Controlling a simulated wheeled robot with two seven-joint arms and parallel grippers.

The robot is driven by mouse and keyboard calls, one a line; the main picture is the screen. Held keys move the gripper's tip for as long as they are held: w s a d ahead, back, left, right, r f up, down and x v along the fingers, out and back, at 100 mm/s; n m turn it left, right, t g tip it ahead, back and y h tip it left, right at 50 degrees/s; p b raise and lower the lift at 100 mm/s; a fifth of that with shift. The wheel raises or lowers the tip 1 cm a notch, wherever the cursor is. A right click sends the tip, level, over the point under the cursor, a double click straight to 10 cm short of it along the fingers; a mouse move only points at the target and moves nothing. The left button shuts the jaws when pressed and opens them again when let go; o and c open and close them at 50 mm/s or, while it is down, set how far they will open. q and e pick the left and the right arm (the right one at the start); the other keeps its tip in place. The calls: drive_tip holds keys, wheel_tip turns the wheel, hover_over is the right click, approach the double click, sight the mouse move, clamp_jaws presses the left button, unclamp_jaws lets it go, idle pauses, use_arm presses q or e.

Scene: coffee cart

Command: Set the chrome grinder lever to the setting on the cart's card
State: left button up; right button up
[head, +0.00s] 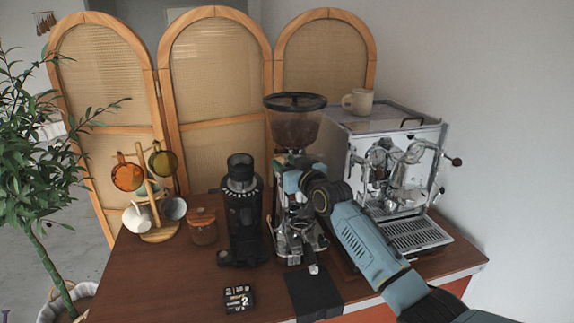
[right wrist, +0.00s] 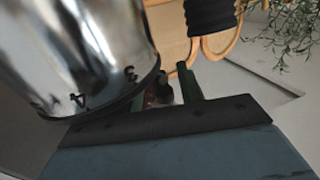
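The chrome grinder (head: 290,238), with a bean-filled hopper (head: 296,125), stands mid-cart in the head view. In the right wrist view its chrome body (right wrist: 75,50) fills the upper left, with the numbers 3 and 4 near its lower rim. My right gripper (head: 287,181) is at the grinder's collar, below the hopper. One dark green finger (right wrist: 188,83) shows beside the chrome body; the other is mostly hidden. I cannot make out the lever or whether it is gripped. My left gripper is not in view.
A black grinder (head: 241,215) stands left of the chrome one. The espresso machine (head: 395,175), with a beige cup (head: 357,101) on top, is at right. A mug tree (head: 155,200), a brown jar (head: 202,227) and a black mat (head: 313,292) are also on the cart.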

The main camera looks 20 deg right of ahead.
drive_tip(key=shift+s, duration=0.1)
drive_tip(key=s+d, duration=0.2)
drive_tip(key=s, duration=1.1)
drive_tip(key=shift+b, duration=0.4)
